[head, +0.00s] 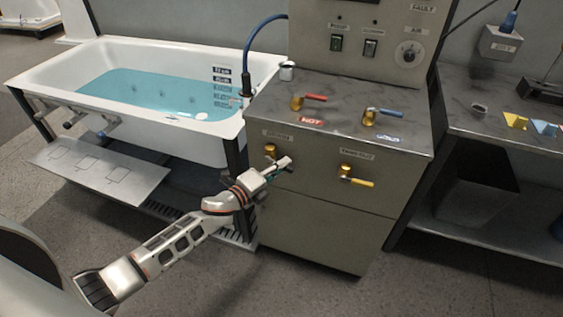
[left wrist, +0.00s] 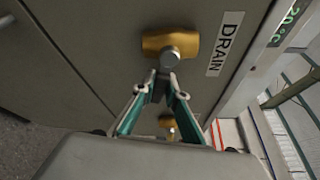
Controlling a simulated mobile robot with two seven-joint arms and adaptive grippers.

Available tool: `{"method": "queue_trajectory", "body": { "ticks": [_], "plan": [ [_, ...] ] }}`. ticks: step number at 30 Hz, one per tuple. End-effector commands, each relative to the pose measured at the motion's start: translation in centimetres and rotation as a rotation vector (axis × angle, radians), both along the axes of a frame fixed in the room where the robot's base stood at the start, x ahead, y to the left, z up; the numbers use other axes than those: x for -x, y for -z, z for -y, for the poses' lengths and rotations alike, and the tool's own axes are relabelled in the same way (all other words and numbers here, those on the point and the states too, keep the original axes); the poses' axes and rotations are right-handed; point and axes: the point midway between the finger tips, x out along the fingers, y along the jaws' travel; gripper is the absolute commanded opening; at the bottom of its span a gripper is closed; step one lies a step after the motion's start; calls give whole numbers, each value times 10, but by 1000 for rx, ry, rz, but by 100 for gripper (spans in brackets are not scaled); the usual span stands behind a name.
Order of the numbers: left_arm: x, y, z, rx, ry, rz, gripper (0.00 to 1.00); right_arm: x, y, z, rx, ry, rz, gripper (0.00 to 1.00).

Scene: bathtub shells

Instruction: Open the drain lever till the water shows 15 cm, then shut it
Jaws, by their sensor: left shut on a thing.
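The drain valve's brass body (head: 270,150) is on the upper left of the cabinet front; in the left wrist view the brass body (left wrist: 170,43) shows beside the DRAIN label (left wrist: 226,44). My left gripper (head: 284,165) is at this valve, its teal fingers (left wrist: 164,90) closed just below the brass body in the wrist view. It is shut on the drain lever, whose handle is mostly hidden by the gripper, so its angle cannot be told. The blue water (head: 150,92) stands in the white tub (head: 60,65). Dark depth marks (head: 221,78) are on the tub's inner right wall; their figures are too small to read surely.
A yellow lever (head: 360,183) is right of the drain valve on the same front. Red (head: 314,97) and blue (head: 386,112) levers stand on the cabinet top. A blue hose (head: 250,40) runs down at the tub's right end. A grey step (head: 100,172) stands before the tub.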

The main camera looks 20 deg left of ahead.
Motion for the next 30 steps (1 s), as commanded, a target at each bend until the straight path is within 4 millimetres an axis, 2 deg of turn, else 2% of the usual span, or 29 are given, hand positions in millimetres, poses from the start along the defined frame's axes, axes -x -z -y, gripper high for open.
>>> {"method": "queue_trajectory", "body": {
  "ticks": [1, 6, 18, 24, 30],
  "plan": [
    [-1, -5, -1, -46, 1, 5, 0, 1, -7, -2, -5, 0, 0, 40],
    [-1, 3, -4, -200, 0, 9, 0, 5, -18, -5, -10, -4, -9, 40],
    [-1, 17, -12, -490, 1, 19, 0, -6, -60, -4, -10, -2, 22, 40],
    [-1, 22, -15, -568, 1, 21, 0, -7, -69, -4, -9, -2, 26, 40],
    [-1, 25, -16, -603, -1, 21, 0, -6, -70, -3, -8, -2, 22, 40]
  ]
}}
